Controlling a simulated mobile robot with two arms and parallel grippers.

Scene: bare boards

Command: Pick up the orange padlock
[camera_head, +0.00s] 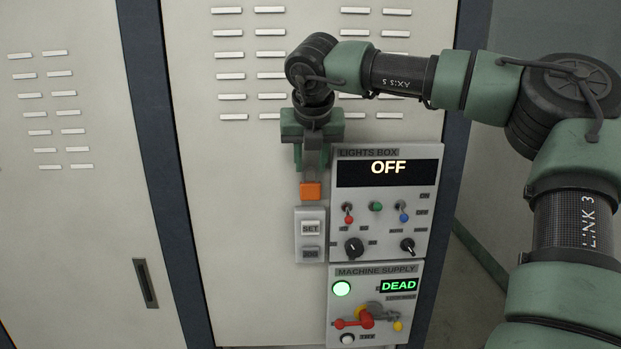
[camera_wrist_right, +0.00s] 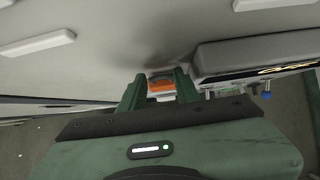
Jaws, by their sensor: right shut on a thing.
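The orange padlock (camera_head: 311,191) hangs at the tips of my right gripper (camera_head: 311,166), just above a small grey box with a SET button (camera_head: 310,228). In the right wrist view the padlock (camera_wrist_right: 160,86) shows between the two green fingers of my right gripper (camera_wrist_right: 160,88). The gripper is shut on it and points down in front of the pale cabinet panel. The fingers hide part of the padlock. My left gripper is not in view.
Right of the padlock is the lights box (camera_head: 387,223), its display reading OFF, with switches and knobs. The cabinet door (camera_head: 70,230) at left is clear.

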